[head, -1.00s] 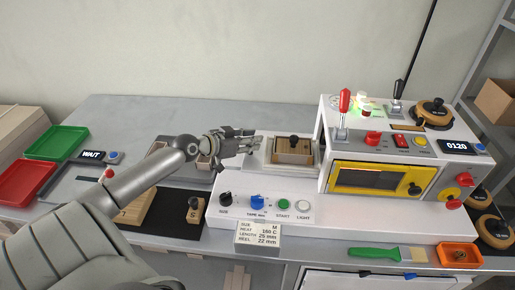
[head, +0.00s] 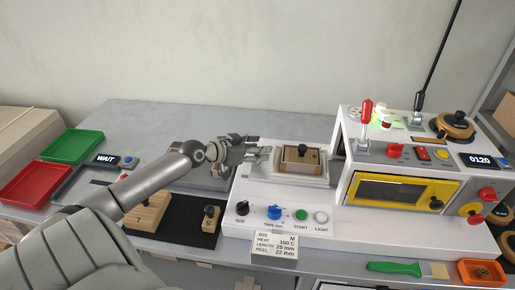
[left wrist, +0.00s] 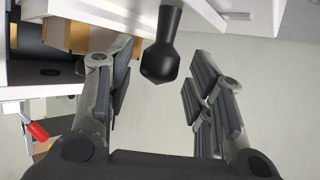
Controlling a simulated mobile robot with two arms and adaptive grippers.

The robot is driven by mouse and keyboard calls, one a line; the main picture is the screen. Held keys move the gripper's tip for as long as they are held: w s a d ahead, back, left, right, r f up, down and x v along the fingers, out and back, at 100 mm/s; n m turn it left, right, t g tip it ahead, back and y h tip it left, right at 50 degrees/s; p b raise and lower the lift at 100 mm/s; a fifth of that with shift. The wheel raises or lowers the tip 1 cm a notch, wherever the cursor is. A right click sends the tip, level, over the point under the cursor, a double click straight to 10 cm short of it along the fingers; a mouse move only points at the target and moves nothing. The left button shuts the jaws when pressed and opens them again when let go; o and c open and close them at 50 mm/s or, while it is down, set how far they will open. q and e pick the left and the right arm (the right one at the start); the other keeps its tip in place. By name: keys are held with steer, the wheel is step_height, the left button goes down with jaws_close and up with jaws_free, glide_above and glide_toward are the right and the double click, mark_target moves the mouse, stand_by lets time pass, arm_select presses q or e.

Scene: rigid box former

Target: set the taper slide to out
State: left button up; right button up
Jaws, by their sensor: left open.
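My left gripper (head: 262,153) is open at the left end of the machine's white base (head: 330,225), beside the wooden block with a black knob (head: 300,160). In the left wrist view, a black flared knob (left wrist: 160,62) on a dark stem stands between the spread fingers of the left gripper (left wrist: 163,75), with clear gaps on both sides. It may be the taper slide's handle; I cannot tell for certain. No slide marking or position is readable, and the hand hides that area in the head view. My right gripper is not in view.
The base front carries a black dial (head: 242,208), a blue dial (head: 274,212), a green button (head: 301,214) and a white button (head: 321,217). A red-handled lever (head: 366,122) stands on the taller housing. Red (head: 36,184) and green (head: 72,146) trays lie far left.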

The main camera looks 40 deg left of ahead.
arm_select(q)
steer(key=v, duration=1.2)
stand_by(0.4)
steer(key=shift+f, duration=0.1)
stand_by(0.5)
